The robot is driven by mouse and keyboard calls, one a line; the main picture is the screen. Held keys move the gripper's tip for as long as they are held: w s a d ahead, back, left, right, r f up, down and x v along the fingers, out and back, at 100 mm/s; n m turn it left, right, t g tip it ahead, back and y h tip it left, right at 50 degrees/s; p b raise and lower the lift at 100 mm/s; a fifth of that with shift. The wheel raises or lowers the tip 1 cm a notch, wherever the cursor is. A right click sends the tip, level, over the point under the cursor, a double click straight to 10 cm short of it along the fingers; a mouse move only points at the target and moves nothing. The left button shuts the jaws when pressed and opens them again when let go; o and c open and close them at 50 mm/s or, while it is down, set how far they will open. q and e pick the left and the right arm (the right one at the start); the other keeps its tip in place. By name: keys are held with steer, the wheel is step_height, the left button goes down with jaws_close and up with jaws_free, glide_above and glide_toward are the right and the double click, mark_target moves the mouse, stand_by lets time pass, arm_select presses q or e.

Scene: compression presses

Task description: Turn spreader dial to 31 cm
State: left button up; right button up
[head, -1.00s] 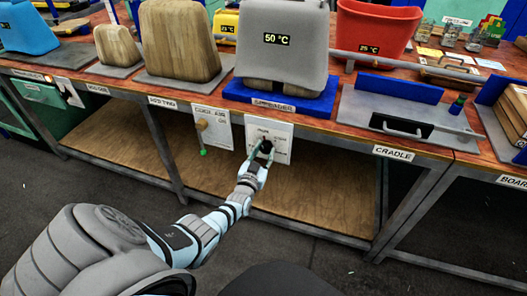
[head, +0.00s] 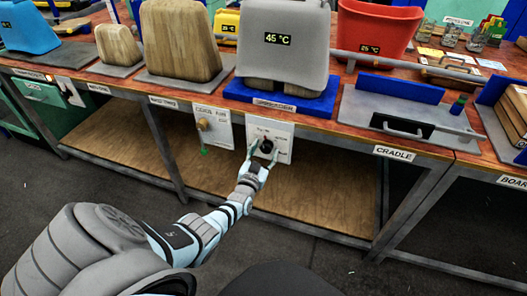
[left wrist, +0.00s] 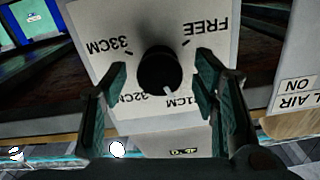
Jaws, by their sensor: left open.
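The spreader dial (head: 266,146) is a black round knob on a white panel (head: 285,131) below the bench edge. It also shows in the left wrist view (left wrist: 160,68), where the panel labels FREE, 33CM, 32CM and 31CM appear upside down. The 31CM label is partly hidden by a finger. The dial's white mark points down and slightly right in that view, towards the gap between 32CM and 31CM. My left gripper (head: 264,153) is open, with a finger (left wrist: 161,72) on each side of the dial and visible gaps. My right gripper is not in view.
A neighbouring panel (head: 211,127) with a brass knob is just left of the dial panel. Above is the grey form (head: 284,60) reading 45 °C on a blue base (head: 282,98). A wooden lower shelf (head: 290,200) lies below; the floor in front is clear.

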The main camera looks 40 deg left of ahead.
arm_select(q)
steer(key=shift+s, duration=0.1)
steer(key=v, duration=1.2)
